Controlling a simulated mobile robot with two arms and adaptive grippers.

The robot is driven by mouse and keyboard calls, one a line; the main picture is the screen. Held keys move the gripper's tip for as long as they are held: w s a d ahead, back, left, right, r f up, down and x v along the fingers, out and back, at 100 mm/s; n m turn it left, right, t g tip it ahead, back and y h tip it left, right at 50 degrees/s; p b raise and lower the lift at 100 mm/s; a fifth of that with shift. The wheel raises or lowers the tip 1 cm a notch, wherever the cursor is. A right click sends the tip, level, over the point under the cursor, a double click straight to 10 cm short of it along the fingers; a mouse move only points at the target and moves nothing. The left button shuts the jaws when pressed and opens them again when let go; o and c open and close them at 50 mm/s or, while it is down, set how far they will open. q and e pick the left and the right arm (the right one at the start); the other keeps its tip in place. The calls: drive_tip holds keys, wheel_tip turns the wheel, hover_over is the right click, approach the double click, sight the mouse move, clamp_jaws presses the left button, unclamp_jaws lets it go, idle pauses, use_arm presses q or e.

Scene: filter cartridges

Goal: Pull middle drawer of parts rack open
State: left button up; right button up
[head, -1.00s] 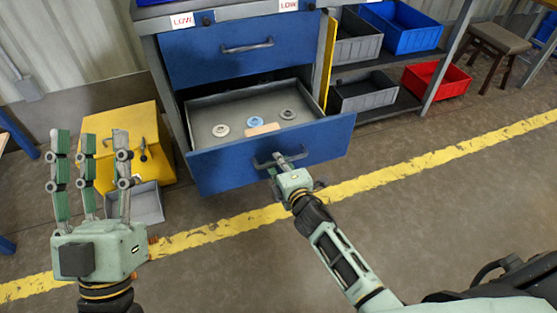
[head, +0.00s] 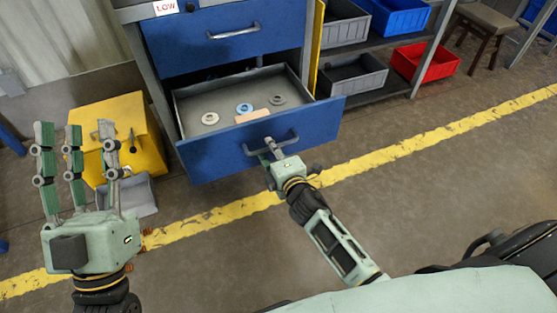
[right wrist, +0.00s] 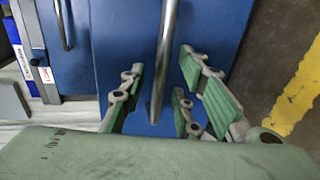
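The blue parts rack (head: 138,60) stands at the upper middle of the head view. The drawer (head: 215,157) below its closed upper drawer (head: 230,36) is pulled out, with discs and a tan block showing inside. My right gripper (head: 268,150) is at this drawer's bar handle (head: 290,142). In the right wrist view the bar handle (right wrist: 167,50) runs between the spread fingers of my right gripper (right wrist: 160,95), with gaps on both sides. My left gripper (head: 75,140) is open and empty at the left, fingers upward, away from the rack.
A yellow cabinet (head: 145,125) and a grey bin (head: 138,195) stand left of the drawer. Shelves with grey, blue and red bins (head: 428,62) are on the right. Floor with a yellow line (head: 430,138) is clear in front.

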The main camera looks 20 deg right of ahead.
drive_tip(key=v, duration=1)
drive_tip(key=shift+s, duration=0.4)
